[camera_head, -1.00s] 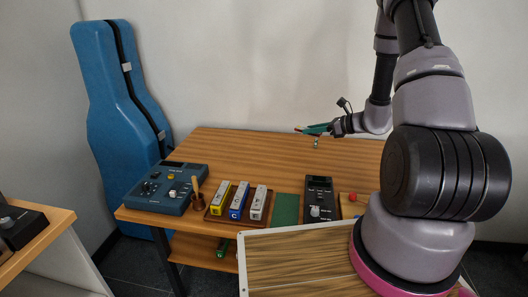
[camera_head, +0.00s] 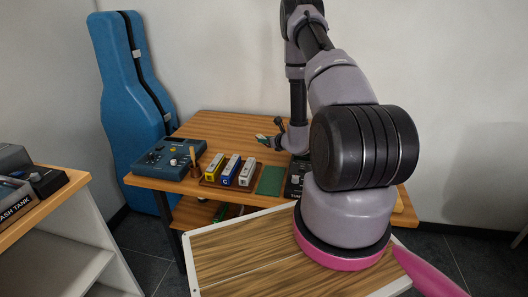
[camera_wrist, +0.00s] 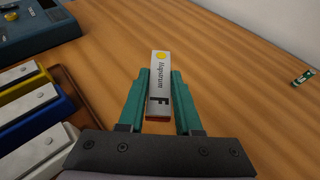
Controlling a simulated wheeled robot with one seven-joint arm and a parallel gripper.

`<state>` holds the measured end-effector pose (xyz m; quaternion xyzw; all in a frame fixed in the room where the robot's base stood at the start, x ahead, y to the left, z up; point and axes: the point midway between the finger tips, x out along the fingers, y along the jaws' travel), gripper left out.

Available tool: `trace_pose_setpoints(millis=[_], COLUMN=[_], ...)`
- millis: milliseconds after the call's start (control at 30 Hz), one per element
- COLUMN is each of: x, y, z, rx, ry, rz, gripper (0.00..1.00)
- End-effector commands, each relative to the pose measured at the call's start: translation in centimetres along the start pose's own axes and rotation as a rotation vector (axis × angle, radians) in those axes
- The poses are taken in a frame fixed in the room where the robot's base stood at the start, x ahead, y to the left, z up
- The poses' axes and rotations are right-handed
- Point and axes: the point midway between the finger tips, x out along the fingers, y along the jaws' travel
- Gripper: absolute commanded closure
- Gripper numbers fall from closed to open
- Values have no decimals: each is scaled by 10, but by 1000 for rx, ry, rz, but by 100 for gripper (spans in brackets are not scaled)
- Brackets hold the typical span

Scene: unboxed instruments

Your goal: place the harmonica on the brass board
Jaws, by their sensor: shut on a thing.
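In the head view my gripper (camera_head: 267,139) is above the table, behind the green mat, and the harmonica is hard to make out there. I cannot make out a brass board for certain in either view.
A brown tray (camera_head: 204,181) holds yellow, blue and white bars. Beside it are a green mat (camera_head: 270,180), a dark box (camera_head: 296,180) partly behind my arm, and a blue device (camera_head: 170,158). A small green-and-white item (camera_wrist: 302,78) lies at right.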

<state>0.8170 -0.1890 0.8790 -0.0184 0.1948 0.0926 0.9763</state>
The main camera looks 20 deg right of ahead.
Motion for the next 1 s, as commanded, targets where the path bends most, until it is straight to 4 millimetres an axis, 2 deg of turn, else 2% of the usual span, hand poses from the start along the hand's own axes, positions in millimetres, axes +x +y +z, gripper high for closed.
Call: trace_pose_setpoints(millis=[233, 433, 800, 833, 900, 1000], x=[8, 19, 21, 21, 21, 21], y=[0, 0, 0, 0, 0, 0], z=[-20, -47, -51, -51, -51, -51], rx=[-1, 0, -1, -1, -1, -1], ry=[1, 0, 0, 0, -1, -1], rz=[1, 1, 1, 1, 1, 1], gripper=[100, 100, 100, 63, 37, 37])
